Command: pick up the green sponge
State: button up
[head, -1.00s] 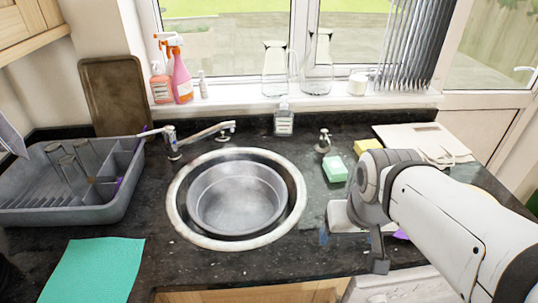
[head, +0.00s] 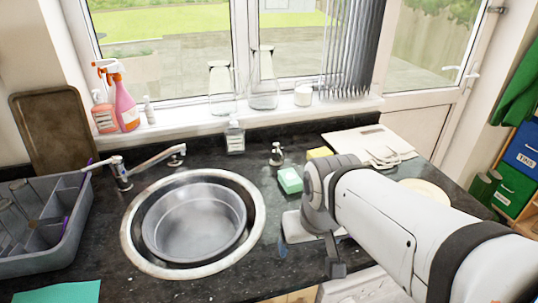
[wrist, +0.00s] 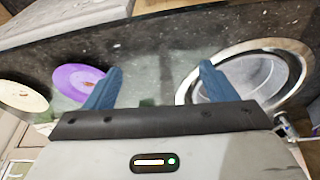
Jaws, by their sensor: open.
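The green sponge (head: 290,180) lies on the dark granite worktop in the head view, right of the round sink and just left of my arm. It has a pale green top and a darker green side. My gripper (wrist: 160,85) shows its two blue fingers spread apart in the wrist view, with nothing between them but worktop. In the head view my arm's end hangs over the worktop beside the sponge, apart from it as far as I can tell. The sponge does not show in the wrist view.
A yellow sponge (head: 320,153) lies behind the green one. A soap pump (head: 276,155) stands to its left. The sink (head: 195,222) holds a metal bowl. A purple plate (wrist: 76,80) and a cream plate (wrist: 20,97) lie on the worktop. A pale board (head: 345,138) lies at the back.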

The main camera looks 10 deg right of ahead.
jog(key=w, duration=0.8)
jog(key=n+t+b, duration=0.1)
jog(key=n+b, duration=0.1)
send_near(290, 176)
jog(key=shift+d+f+y, duration=0.2)
jog(key=shift+f+y, duration=0.1)
jog(key=shift+f, duration=0.9)
jog(key=shift+w+f, duration=0.2)
jog(key=x, duration=0.2)
jog(key=p+x, duration=0.1)
jog(key=x, duration=0.2)
jog(key=p+x, duration=0.1)
jog(key=x, duration=0.1)
jog(key=shift+w+f, duration=0.15)
jog(key=shift+w, duration=0.2)
jog(key=shift+t, duration=0.3)
jog(key=c, duration=1.1)
notch_tip(290, 176, up, 10)
jog(key=shift+r+b, duration=0.1)
jog(key=shift+b, duration=0.55)
